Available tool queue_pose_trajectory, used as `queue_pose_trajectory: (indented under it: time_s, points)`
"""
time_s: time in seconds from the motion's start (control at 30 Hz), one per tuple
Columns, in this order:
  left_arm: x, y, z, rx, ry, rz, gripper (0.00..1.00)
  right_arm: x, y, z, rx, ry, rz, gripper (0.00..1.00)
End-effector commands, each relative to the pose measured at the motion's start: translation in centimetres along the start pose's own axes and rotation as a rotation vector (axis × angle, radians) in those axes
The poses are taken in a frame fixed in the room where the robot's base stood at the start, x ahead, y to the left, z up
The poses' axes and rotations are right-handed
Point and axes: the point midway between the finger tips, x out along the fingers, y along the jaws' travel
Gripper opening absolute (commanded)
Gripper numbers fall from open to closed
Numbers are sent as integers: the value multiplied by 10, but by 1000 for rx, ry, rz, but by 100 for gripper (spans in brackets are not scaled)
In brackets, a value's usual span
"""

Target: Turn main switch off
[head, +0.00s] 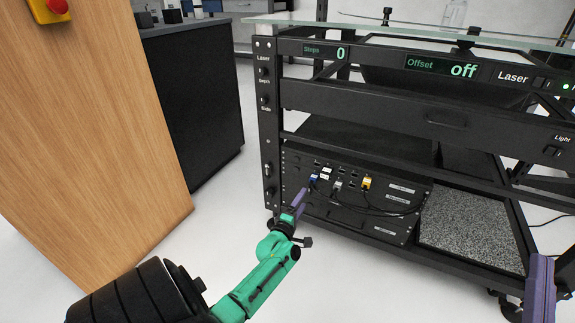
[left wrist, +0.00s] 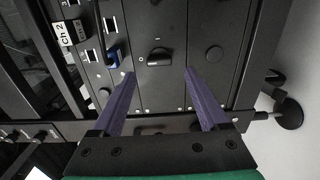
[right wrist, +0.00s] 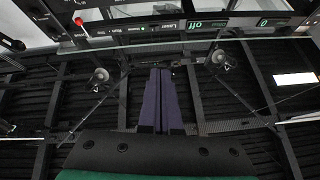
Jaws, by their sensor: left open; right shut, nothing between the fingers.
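The main switch appears to be the black rotary knob (left wrist: 157,57) on the dark rack panel in the left wrist view. Its handle lies sideways in that picture, with a small mark to its left. My left gripper (left wrist: 158,76) is open, its two purple fingers pointing at the panel on either side of the knob, apparently not touching it. In the head view my left gripper (head: 300,197) is at the lower left of the rack unit (head: 392,208), and I cannot make out the knob there. My right gripper (right wrist: 161,70) is shut and empty, and shows at the lower right in the head view (head: 541,285).
Blue (head: 314,179) and yellow (head: 366,183) plugs with cables sit beside the left gripper. The rack's left post (head: 268,130) stands close by. A wooden panel (head: 90,130) with a red button (head: 57,6) is at left. Open floor lies between panel and rack.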

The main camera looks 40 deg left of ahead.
Motion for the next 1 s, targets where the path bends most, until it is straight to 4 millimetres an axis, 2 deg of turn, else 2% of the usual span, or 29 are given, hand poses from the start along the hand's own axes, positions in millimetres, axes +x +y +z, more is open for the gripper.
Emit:
queue_pose_trajectory:
  time_s: [0.27, 0.5, 0.7, 1.0]
  points:
    - [-20, 2, 0, -1, 0, -1, 78, -44, -1, 70, 63, -244, 36, 0]
    - [-38, 1, 0, 0, 0, -1, 78, -96, -8, 122, 120, -449, 64, 0]
    - [-53, 1, 0, 0, -1, -1, 78, -147, -17, 158, 168, -616, 86, 0]
    - [-76, 1, 0, -2, -1, -2, 78, -226, -36, 194, 239, -846, 115, 0]
